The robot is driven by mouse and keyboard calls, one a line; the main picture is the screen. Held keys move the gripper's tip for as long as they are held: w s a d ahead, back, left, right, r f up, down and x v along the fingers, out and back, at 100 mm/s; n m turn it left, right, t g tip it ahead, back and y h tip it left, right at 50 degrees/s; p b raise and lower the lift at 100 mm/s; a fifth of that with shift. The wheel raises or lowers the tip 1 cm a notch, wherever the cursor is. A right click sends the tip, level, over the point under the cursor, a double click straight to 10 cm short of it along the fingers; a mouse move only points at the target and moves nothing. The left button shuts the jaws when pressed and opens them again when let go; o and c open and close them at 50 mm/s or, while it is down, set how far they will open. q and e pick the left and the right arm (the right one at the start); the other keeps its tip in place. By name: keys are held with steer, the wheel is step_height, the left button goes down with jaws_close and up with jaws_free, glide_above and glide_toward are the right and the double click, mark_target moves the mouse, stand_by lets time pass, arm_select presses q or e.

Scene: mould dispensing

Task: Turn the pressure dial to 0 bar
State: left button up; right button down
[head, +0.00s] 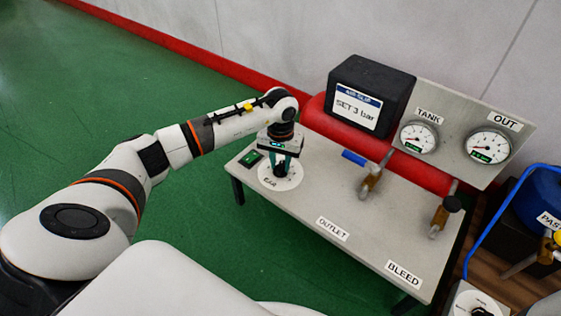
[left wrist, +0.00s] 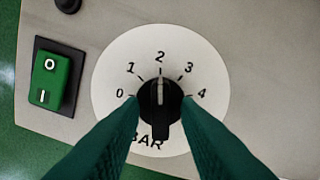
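The pressure dial is a black knob (left wrist: 161,112) on a round white scale plate (left wrist: 115,75) marked 0 to 4 BAR; the plate also shows in the head view (head: 290,181). The knob's white line points at 2. My left gripper (head: 279,168) is over the dial from above, one green finger on each side of the knob in the left wrist view (left wrist: 163,100). The fingertips lie right at the knob's edges; I cannot tell whether they press on it. My right gripper is not in view.
A green rocker switch (left wrist: 49,80) sits left of the dial. A black box labelled SET 3 bar (head: 370,96) stands behind. TANK gauge (head: 418,138) and OUT gauge (head: 489,146) are on the back panel. Two brass valves (head: 371,184) (head: 441,215) stand to the right.

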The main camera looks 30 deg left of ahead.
arm_select(q)
jaws_close()
